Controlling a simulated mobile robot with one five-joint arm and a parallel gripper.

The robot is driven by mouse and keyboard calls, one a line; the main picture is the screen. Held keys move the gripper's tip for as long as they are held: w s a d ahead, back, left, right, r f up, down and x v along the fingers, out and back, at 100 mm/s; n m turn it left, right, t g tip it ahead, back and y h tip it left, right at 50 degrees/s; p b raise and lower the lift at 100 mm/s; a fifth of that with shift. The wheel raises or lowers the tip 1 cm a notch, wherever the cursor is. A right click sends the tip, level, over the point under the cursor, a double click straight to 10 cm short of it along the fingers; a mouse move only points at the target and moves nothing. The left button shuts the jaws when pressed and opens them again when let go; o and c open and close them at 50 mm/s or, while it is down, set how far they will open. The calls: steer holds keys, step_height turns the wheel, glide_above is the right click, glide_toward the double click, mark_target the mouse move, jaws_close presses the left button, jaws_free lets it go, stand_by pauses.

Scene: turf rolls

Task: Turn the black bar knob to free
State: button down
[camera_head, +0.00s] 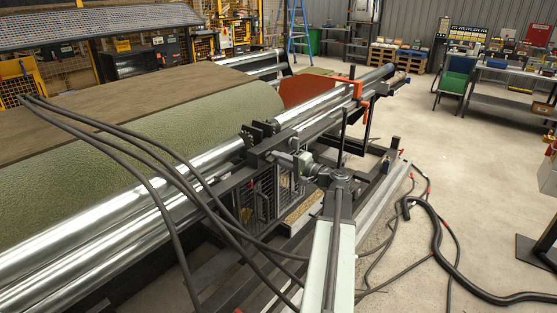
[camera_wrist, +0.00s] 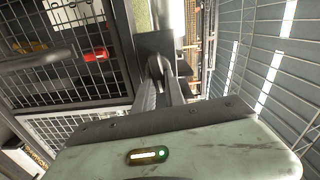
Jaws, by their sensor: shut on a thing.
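My gripper (camera_wrist: 161,84) reaches away from the wrist in the wrist view, with its two narrow grey fingers close together. It is shut on the black bar knob (camera_wrist: 156,65), a small dark rounded piece in front of a dark plate. The fingers hide part of the knob, and I cannot tell which setting it points to. In the head view my gripper (camera_head: 284,158) is at the end frame of the turf-roll machine (camera_head: 262,160). The knob is too small and covered to make out there.
A mesh guard (camera_head: 258,198) is below the gripper in the head view. Long steel rollers (camera_head: 110,235) and a green turf roll (camera_head: 120,150) lie left. Dark hoses (camera_head: 440,255) loop across the floor at right. Open floor (camera_head: 480,160) lies beyond.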

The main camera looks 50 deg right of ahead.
steer(key=shift+f+m, duration=0.1)
steer(key=shift+m, duration=0.4)
steer(key=c, duration=1.4)
jaws_free()
steer(key=s, duration=0.7)
steer(key=shift+s+d, duration=0.35)
steer(key=shift+s, duration=0.05)
steer(key=shift+a, duration=0.1)
